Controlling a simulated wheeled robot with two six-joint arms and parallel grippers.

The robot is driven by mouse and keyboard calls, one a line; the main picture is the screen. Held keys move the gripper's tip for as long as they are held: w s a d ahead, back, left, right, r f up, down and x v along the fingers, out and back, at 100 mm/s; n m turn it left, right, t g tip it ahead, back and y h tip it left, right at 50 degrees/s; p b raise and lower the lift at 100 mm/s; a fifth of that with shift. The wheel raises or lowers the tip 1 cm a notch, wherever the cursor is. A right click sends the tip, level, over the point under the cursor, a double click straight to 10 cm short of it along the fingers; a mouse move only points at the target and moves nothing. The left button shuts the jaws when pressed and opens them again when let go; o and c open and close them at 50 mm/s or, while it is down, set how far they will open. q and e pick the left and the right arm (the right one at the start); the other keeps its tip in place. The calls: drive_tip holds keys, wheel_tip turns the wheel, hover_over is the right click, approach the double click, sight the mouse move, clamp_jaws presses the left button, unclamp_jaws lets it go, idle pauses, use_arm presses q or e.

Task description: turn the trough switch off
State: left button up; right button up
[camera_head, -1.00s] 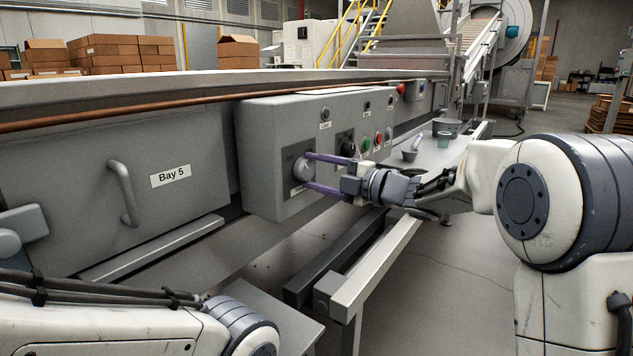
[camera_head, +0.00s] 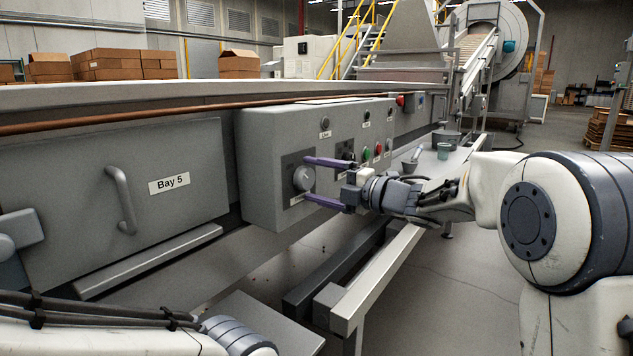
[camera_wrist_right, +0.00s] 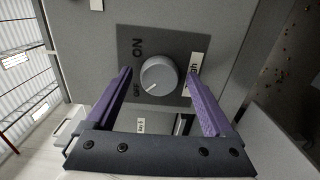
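The trough switch is a round grey knob (camera_head: 303,179) on a dark plate at the left of the grey control box. In the right wrist view the knob (camera_wrist_right: 159,75) has a white mark pointing to the lower left, near the word OFF. ON stands above OFF on the plate. The label beside it is partly hidden by a finger; its end reads "gh". My right gripper (camera_head: 308,179) is open, its purple fingers on either side of the knob with gaps between; it also shows in the right wrist view (camera_wrist_right: 161,82).
The control box (camera_head: 262,165) also carries green and red buttons and another dark knob, partly behind my right gripper. A metal rail (camera_head: 375,280) runs below. The Bay 5 door (camera_head: 75,205) with its handle is at left. Cups stand on a ledge at right.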

drive_tip(key=shift+d, duration=0.1)
drive_tip(key=p+v, duration=0.3)
drive_tip(key=v, duration=0.7)
drive_tip(key=shift+s, duration=0.15)
